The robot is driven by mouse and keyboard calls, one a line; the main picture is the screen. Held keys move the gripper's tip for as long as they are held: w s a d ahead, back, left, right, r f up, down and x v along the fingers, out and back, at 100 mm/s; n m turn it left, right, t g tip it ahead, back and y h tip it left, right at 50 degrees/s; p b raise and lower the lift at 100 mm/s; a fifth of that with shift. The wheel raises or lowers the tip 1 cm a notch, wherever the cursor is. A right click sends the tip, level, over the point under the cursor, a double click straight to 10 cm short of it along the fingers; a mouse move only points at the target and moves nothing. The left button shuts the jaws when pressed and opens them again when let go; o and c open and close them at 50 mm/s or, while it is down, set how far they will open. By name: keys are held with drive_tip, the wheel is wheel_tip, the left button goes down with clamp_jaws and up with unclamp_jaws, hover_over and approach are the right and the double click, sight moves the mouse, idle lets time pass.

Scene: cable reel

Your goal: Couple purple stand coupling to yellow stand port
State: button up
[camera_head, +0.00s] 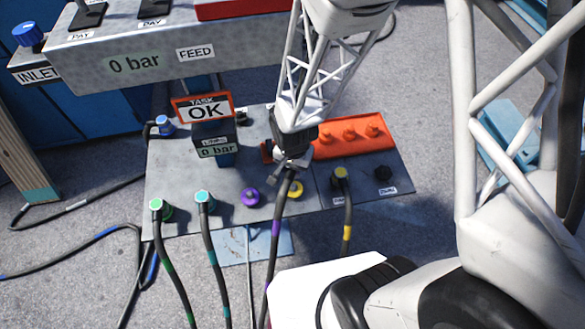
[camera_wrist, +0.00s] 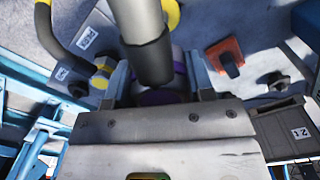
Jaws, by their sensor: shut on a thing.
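My gripper (camera_head: 291,160) is shut on the purple stand coupling, which is mostly hidden by the jaws in the head view. Its dark hose with a purple band (camera_head: 276,228) hangs down toward the front. The yellow stand port (camera_head: 295,189) is on the grey panel, just below and right of the gripper in the picture; the hose passes beside it. In the wrist view my gripper (camera_wrist: 160,82) holds the dark coupling with a purple ring (camera_wrist: 158,97). A yellow ring (camera_wrist: 173,13) shows partly behind the hose. I cannot tell the gap between coupling and port.
The purple port (camera_head: 250,196) is bare, left of the yellow port. A yellow-topped coupling (camera_head: 341,173) with its hose sits to the right, near a black port (camera_head: 383,173). Green (camera_head: 156,205) and teal (camera_head: 203,197) couplings stand left. An orange rack (camera_head: 350,134) lies behind.

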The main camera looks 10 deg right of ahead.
sight(293, 186)
drive_tip(key=shift+f, duration=0.15)
drive_tip(key=shift+f, duration=4.2)
drive_tip(key=shift+f, duration=0.5)
drive_tip(key=o, duration=1.1)
drive_tip(key=shift+r, duration=0.1)
drive_tip(key=shift+r, duration=3.8)
